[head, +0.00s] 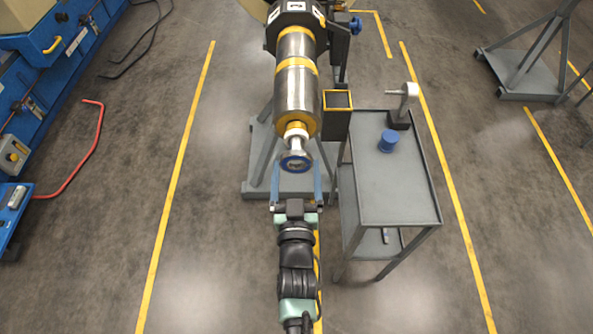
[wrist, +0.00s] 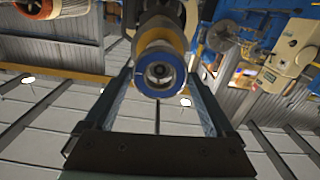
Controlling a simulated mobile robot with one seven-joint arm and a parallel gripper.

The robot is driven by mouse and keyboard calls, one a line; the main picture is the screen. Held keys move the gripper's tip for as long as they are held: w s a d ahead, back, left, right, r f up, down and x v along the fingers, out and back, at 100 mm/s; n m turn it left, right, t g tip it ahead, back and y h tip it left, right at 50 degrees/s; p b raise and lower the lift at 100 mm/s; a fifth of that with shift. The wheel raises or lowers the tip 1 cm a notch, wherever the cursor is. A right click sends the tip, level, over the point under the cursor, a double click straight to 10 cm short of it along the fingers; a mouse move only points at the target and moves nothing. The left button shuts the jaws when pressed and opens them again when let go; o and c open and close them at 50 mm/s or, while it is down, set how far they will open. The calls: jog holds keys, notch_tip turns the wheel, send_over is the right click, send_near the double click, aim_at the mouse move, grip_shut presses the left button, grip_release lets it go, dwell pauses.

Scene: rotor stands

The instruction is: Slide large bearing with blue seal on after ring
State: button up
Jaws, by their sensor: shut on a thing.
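The large bearing with the blue seal (head: 296,169) is at the near end of the rotor shaft (head: 297,88), between the two long blue fingers of my gripper (head: 296,163). My gripper is shut on it from both sides. In the wrist view the bearing shows as a blue-rimmed ring (wrist: 160,95) facing the camera, with a round metal end in its hole. I cannot tell how far the bearing sits over the shaft. Behind it the shaft has a bright narrow section and a yellow-brass collar (head: 296,129). The after ring is not clearly made out.
A yellow-rimmed box (head: 337,116) is beside the shaft. The stand's grey base (head: 258,188) is below.

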jog(key=shift+w, duration=0.2)
jog(key=shift+w+b, duration=0.4)
jog(key=shift+w, duration=0.1)
jog(key=shift+w+b, duration=0.7)
jog(key=shift+b, duration=0.25)
jog(key=shift+w+b, duration=0.35)
jog(key=shift+w+b, duration=0.3)
jog(key=shift+w+r+b, duration=0.1)
jog(key=shift+w+b, duration=0.3)
jog(key=shift+b, duration=0.15)
dwell(0.4)
